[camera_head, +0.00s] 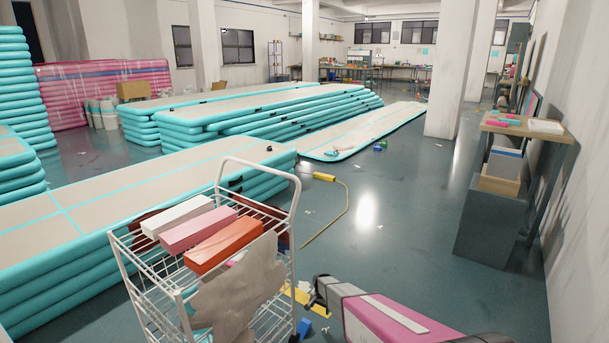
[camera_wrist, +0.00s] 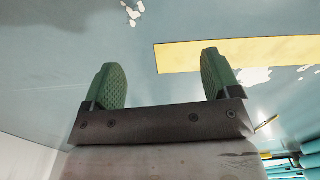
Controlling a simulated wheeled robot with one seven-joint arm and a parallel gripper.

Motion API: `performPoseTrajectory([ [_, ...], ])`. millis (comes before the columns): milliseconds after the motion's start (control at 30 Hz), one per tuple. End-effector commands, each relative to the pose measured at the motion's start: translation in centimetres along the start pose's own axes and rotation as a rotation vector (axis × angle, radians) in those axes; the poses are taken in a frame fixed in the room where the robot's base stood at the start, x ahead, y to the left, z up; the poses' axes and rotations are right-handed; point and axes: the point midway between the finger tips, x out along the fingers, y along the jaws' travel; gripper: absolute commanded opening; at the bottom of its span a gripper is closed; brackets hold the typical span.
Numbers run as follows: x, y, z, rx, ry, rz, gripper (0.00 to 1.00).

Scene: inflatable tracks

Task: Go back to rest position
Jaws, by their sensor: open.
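My gripper shows in the wrist view (camera_wrist: 160,82), with its two green textured fingers spread wide apart and nothing between them. Beyond the fingers is the blue-green floor (camera_wrist: 70,40) with a yellow strip (camera_wrist: 250,52) on it. In the head view, part of my arm, pink and grey, reaches in at the bottom right, beside the wire cart. The gripper's fingertips cannot be made out in the head view.
A white wire cart (camera_head: 291,250) holding white, pink and orange blocks (camera_head: 222,243) stands close on the left. Stacked turquoise inflatable tracks (camera_head: 130,185) fill the left side. A workbench (camera_head: 525,130) with a dark box (camera_head: 488,220) lines the right wall. The central floor (camera_head: 400,220) is mostly open.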

Motion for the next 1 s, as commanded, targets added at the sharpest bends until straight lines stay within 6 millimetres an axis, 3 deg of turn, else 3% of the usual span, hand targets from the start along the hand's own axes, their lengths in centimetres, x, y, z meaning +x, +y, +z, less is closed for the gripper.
performPoseTrajectory([
  [300, -5.1, 1.9, 0.9, -0.046, 0.001, -0.002, 0.83],
  [567, -12.6, 5.1, 2.6, -0.121, 0.003, -0.003, 0.83],
  [767, -22.1, 9.9, 5.8, -0.224, 0.005, -0.003, 0.83],
  [1000, -34.5, 17.4, 11.9, -0.387, 0.005, -0.002, 0.83],
])
